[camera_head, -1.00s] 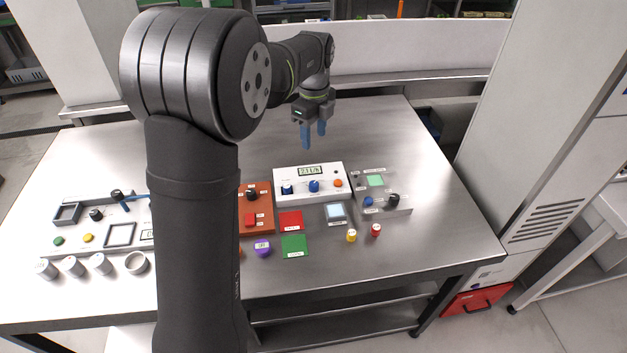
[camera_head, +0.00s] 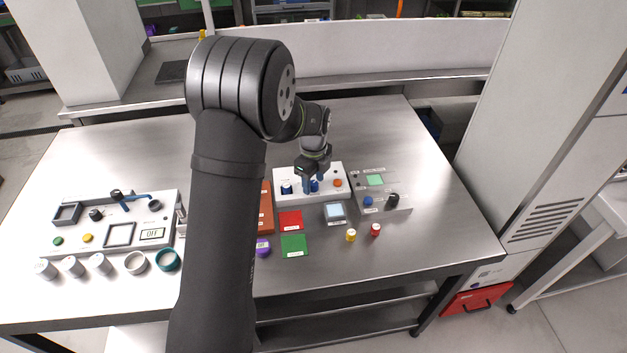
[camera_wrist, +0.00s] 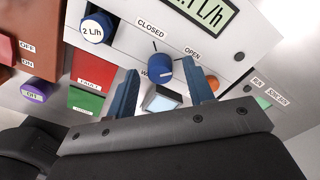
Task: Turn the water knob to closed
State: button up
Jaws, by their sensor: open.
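The water knob (camera_wrist: 160,69) is a blue round knob on a white panel box (camera_head: 282,172). In the wrist view its label is partly hidden, and the words CLOSED (camera_wrist: 151,29) and OPEN (camera_wrist: 192,54) are printed above it, with a thin dark line at the knob's top. My gripper (camera_wrist: 166,88) is open, with blue fingers on both sides of the knob in the picture. I cannot tell whether the fingers touch it. In the head view my gripper (camera_head: 312,184) is over the front of the box, covering part of the knob.
A blue "2 L/h" knob (camera_wrist: 95,28) is left of the water knob, and an orange button (camera_head: 337,183) is right. A display (camera_wrist: 203,10) sits above. A red-brown box (camera_head: 265,205) and a grey box (camera_head: 382,197) flank the panel.

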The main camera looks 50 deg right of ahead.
jog(key=shift+f, duration=0.25)
jog(key=shift+c, duration=0.2)
jog(key=c, duration=1)
jog(key=shift+o, duration=0.2)
